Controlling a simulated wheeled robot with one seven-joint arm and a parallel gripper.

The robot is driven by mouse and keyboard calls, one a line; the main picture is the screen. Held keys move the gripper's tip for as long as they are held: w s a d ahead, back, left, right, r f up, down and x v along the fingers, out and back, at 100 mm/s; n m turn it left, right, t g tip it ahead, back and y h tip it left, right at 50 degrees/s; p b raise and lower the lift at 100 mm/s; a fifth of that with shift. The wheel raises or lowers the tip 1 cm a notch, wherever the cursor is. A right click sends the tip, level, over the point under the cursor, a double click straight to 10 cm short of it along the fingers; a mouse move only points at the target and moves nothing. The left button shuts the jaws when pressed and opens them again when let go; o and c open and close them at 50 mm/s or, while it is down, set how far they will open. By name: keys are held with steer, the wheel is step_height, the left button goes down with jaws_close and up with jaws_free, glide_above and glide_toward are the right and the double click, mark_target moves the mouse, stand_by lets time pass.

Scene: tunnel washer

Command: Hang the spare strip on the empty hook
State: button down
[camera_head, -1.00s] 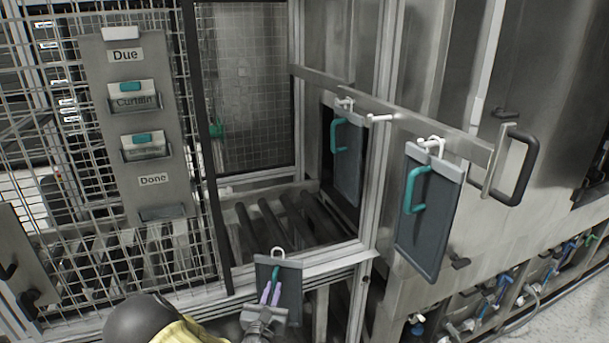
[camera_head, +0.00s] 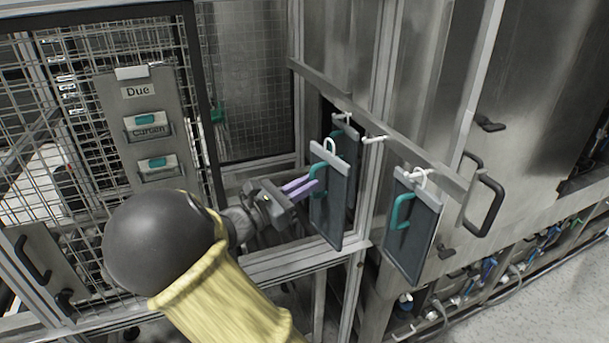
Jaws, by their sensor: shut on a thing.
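My gripper (camera_head: 314,186) is shut on the teal handle of the spare strip (camera_head: 334,205), a dark grey panel with a white loop at its top. The strip hangs nearly upright from my gripper, clear of the floor, in front of the opening. The empty hook (camera_head: 374,139) is a white peg on the metal rail (camera_head: 305,74), a little right of and above the strip's loop. The loop is apart from the hook. A second strip (camera_head: 415,243) hangs on the rail to the right. Another strip (camera_head: 348,131) hangs behind the held one and is partly hidden by it.
A mesh panel (camera_head: 60,185) with a card board marked Due (camera_head: 112,108) stands at left. A dark door handle (camera_head: 487,207) sticks out past the rail's right end. A metal frame post (camera_head: 366,215) stands just right of the held strip.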

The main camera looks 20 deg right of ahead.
steer(key=shift+d+f, duration=0.15)
steer(key=shift+d, duration=0.05)
stand_by(0.3)
steer(key=d+b, duration=0.5)
steer(key=d, duration=0.6)
steer(key=shift+w+d+f+b, duration=0.25)
steer(key=shift+f+b, duration=0.15)
steer(key=shift+f, duration=0.05)
stand_by(1.5)
stand_by(0.5)
